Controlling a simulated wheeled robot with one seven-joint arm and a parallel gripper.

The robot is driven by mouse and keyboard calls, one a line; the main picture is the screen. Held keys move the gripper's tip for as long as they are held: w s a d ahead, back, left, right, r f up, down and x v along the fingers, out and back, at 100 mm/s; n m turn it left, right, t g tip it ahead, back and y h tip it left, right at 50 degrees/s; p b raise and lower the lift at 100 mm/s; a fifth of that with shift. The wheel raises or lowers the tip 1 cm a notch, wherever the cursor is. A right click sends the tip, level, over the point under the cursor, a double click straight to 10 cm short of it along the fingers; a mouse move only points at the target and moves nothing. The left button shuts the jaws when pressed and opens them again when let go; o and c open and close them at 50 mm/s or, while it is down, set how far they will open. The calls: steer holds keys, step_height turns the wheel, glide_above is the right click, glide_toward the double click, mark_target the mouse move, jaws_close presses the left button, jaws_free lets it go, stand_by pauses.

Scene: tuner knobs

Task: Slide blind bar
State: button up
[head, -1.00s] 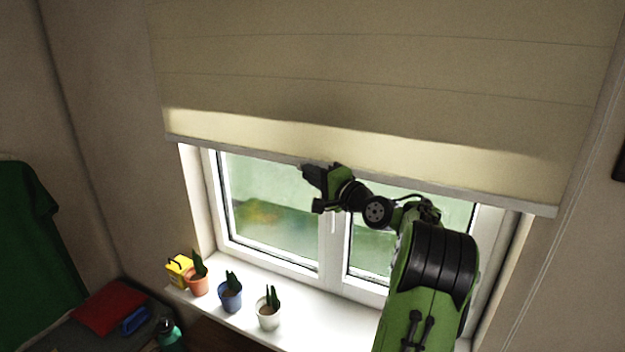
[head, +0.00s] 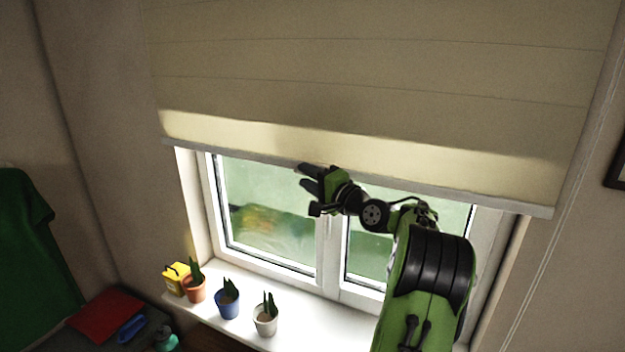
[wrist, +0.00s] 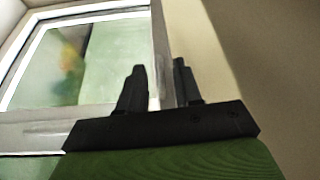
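The blind bar (head: 230,155) is a pale strip along the lower edge of the beige blind (head: 380,85). It slants slightly down to the right, across the upper part of the window. My gripper (head: 308,178) is at the bar's underside, left of its middle, with its two dark fingers spread apart. In the wrist view my gripper (wrist: 158,82) is open, and the bar (wrist: 161,45) runs through the view between the two fingertips. I cannot tell whether either finger touches it. Part of the bar is hidden behind my gripper and wrist.
The white windowsill (head: 310,325) holds a yellow box (head: 175,279) and an orange pot (head: 194,290), a blue pot (head: 228,304) and a white pot (head: 265,321) with plants. A dark frame (head: 617,168) hangs on the right wall. The window glass (head: 265,210) is behind my gripper.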

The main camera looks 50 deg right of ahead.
steer(key=s+a+b, duration=0.1)
steer(key=s+b, duration=0.2)
steer(key=s, duration=1.2)
steer(key=shift+s+a+f+b, duration=0.35)
steer(key=shift+a+f, duration=0.05)
steer(key=shift+f, duration=0.05)
